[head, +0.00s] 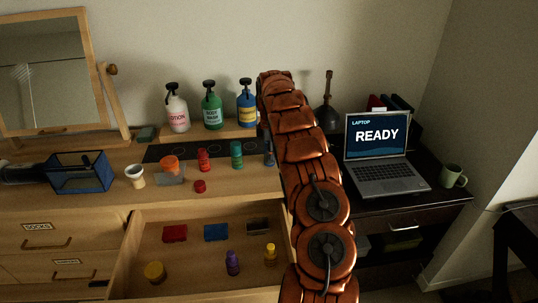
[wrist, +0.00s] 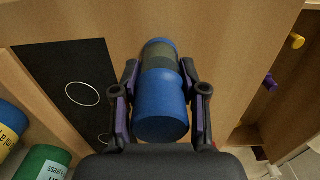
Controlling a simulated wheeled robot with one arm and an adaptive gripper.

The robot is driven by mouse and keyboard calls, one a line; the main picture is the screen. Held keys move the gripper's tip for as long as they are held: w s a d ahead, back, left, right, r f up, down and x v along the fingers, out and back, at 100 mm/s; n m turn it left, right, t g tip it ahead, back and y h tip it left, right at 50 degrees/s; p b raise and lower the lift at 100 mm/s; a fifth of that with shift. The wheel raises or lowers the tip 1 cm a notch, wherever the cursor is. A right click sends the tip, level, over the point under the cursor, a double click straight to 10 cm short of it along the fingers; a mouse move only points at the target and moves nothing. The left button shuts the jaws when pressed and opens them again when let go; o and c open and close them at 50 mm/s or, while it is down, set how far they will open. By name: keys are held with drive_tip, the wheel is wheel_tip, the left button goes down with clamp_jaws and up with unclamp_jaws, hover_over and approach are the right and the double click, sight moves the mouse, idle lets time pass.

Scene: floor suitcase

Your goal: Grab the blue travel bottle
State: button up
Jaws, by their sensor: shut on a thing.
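The blue travel bottle (wrist: 160,108) sits between the two fingers of my gripper (wrist: 159,68) in the wrist view. It has a blue body with a dark grey band. The fingers are shut on it from both sides. In the head view a sliver of the bottle (head: 269,158) shows at the left edge of my arm, over the dresser top. My arm hides the rest of the bottle and the gripper there. I cannot tell whether the bottle still touches the dresser top.
A green bottle (head: 237,155) and a red bottle (head: 204,160) stand to the left. Pump bottles, including a blue one (head: 247,103), stand behind. Below, an open drawer (head: 190,272) holds several small items. A laptop (head: 380,160) is on the right desk.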

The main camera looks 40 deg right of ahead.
drive_tip(key=shift+r+b, duration=0.8)
drive_tip(key=shift+r, duration=0.9)
drive_tip(key=shift+s+a+r, duration=0.1)
drive_tip(key=shift+s+a, duration=0.05)
drive_tip(key=shift+s, duration=0.1)
